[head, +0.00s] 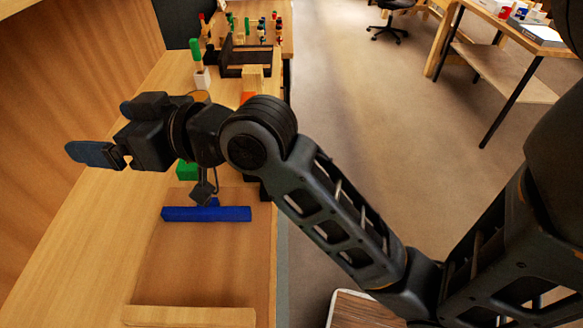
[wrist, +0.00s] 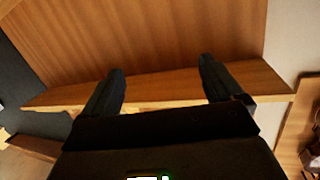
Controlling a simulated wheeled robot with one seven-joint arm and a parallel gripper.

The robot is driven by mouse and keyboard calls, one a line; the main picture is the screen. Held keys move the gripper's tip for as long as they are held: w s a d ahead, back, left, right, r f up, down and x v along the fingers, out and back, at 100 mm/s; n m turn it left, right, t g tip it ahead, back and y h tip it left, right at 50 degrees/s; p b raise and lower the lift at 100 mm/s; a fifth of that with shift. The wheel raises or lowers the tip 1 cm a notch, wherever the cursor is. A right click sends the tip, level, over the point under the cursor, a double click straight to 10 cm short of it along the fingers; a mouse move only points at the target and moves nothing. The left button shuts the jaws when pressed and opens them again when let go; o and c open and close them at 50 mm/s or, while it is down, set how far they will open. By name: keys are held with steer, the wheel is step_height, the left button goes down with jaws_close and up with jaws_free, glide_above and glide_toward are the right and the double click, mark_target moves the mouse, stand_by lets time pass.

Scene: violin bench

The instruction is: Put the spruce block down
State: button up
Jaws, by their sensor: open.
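My gripper (head: 88,154) is at the left of the head view, above the bench and pointing left. In the wrist view my gripper (wrist: 162,72) has its two dark fingers apart, with nothing between them. A pale wooden block (head: 252,77) stands beyond my arm, in front of a dark rack, well away from the fingers. I cannot tell whether it is the spruce block. No other block is clearly spruce, and my arm hides part of the bench.
The wooden bench (head: 75,235) has a blue bar (head: 206,214) and a green block (head: 187,171) under my arm. A dark rack (head: 230,62) and several small coloured items stand farther back. A wooden wall (head: 60,90) rises at left. The front left bench is clear.

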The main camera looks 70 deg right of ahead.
steer(key=s+f+h, duration=0.1)
steer(key=s+f, duration=0.7)
steer(key=s+a+f, duration=0.2)
steer(key=s, duration=1)
steer(key=s+a+f+g, duration=0.1)
steer(key=s+a+f, duration=0.1)
steer(key=s, duration=1)
steer(key=shift+f+g, duration=0.3)
steer(key=shift+f, duration=0.15)
steer(key=shift+s+a, duration=0.1)
